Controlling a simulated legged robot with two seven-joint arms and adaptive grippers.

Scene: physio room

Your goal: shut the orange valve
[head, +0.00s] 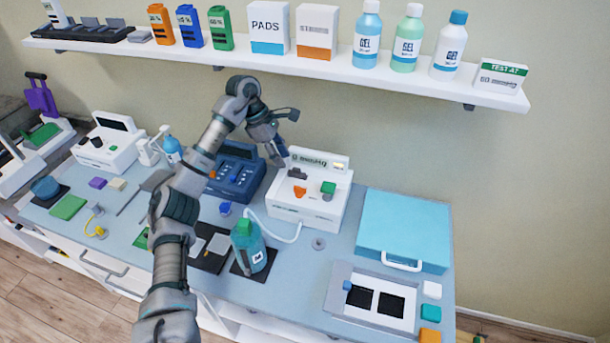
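The orange valve (300,191) is a small orange handle on the front of a white device (310,207), left of a green knob (328,188). My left gripper (280,157) hangs above and to the left of the valve, near the device's upper left corner. It is apart from the valve, and its fingers are seen too much from the side to tell their gap. I see nothing held in it. My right gripper is not in view.
A blue device (236,175) stands left of the white one. A teal bottle (248,245) with a pale hose stands in front. A light blue case (403,230) lies to the right. A loaded white shelf (300,65) runs above the counter.

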